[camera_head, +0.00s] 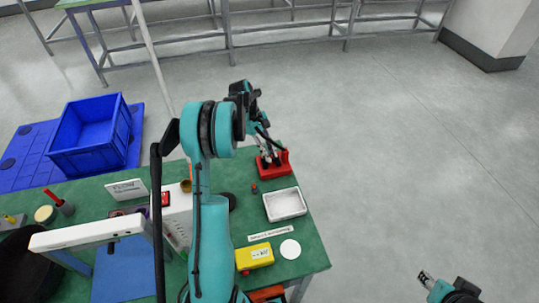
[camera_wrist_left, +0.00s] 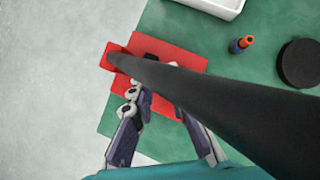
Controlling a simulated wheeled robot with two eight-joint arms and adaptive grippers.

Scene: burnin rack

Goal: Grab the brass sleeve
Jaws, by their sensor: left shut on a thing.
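My left gripper (camera_head: 265,158) is at the red block (camera_head: 274,165) on the far right corner of the green table. In the left wrist view the fingers (camera_wrist_left: 163,98) reach down over the red block (camera_wrist_left: 188,62). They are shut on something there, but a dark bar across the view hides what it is. No brass sleeve can be made out between them. A small brass-brown cylinder (camera_head: 186,186) stands by the white box, partly hidden by my left arm. My right gripper (camera_head: 427,280) is at the lower right, away from the table; its jaw opening is unclear.
A white tray (camera_head: 285,204), a yellow box (camera_head: 254,256) and a white disc (camera_head: 290,249) are on the table's right side. A small orange-tipped blue piece (camera_wrist_left: 242,44) and a black disc (camera_wrist_left: 300,64) lie near the red block. A blue bin (camera_head: 91,135) stands left.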

